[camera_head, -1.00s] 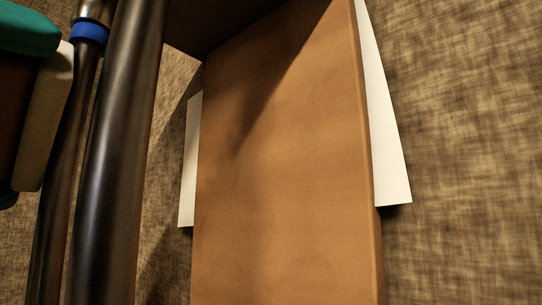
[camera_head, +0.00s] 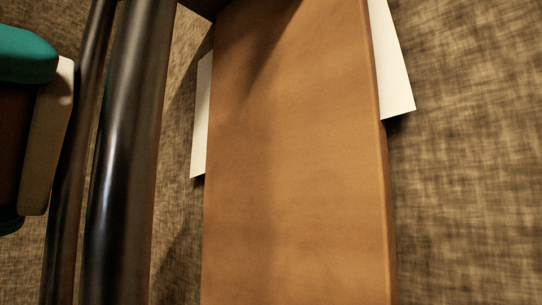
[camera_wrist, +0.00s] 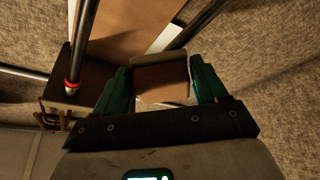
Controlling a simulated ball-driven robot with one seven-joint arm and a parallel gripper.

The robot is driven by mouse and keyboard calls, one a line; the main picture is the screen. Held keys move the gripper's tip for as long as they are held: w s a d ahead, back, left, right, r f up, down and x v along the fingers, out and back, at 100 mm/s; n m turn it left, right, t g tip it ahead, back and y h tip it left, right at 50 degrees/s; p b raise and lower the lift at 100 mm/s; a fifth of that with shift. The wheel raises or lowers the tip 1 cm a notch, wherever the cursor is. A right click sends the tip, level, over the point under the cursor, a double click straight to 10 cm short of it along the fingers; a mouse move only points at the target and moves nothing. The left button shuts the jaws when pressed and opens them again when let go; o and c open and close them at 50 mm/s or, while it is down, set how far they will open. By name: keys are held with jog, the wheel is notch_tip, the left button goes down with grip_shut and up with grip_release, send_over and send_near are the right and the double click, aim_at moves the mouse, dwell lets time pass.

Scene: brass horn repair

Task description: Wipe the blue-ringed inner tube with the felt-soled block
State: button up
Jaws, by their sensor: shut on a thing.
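My gripper (camera_wrist: 163,90) is shut on the felt-soled block (camera_wrist: 162,82), which has a brown body and a pale grey felt edge. In the head view, a teal finger (camera_head: 25,55) covers part of the block, and its felt sole (camera_head: 47,140) faces the thin dark tube (camera_head: 74,170). The felt lies close beside this tube; I cannot tell whether they touch. The blue ring is out of view now. In the wrist view, a dark tube (camera_wrist: 215,22) passes just beyond the block.
A thicker dark tube (camera_head: 125,150) runs beside the thin one. A brown board (camera_head: 300,170) lies over a white sheet (camera_head: 394,65) on woven cloth (camera_head: 465,200). The wrist view shows a red-ringed tube (camera_wrist: 80,50) at left and small brass-coloured pieces (camera_wrist: 52,118).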

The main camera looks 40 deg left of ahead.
notch_tip(320, 180, down, 8)
jog(key=b, duration=0.5)
jog(key=shift+f, duration=0.25)
dwell(0.5)
jog(key=shift+s+a+p, duration=0.15)
jog(key=shift+s, duration=1.35)
jog(key=shift+s+a+p, duration=0.1)
jog(key=shift+s+p, duration=0.05)
jog(key=shift+s, duration=1.3)
jog(key=s, duration=0.3)
jog(key=shift+a, duration=0.1)
jog(key=shift+s, duration=0.1)
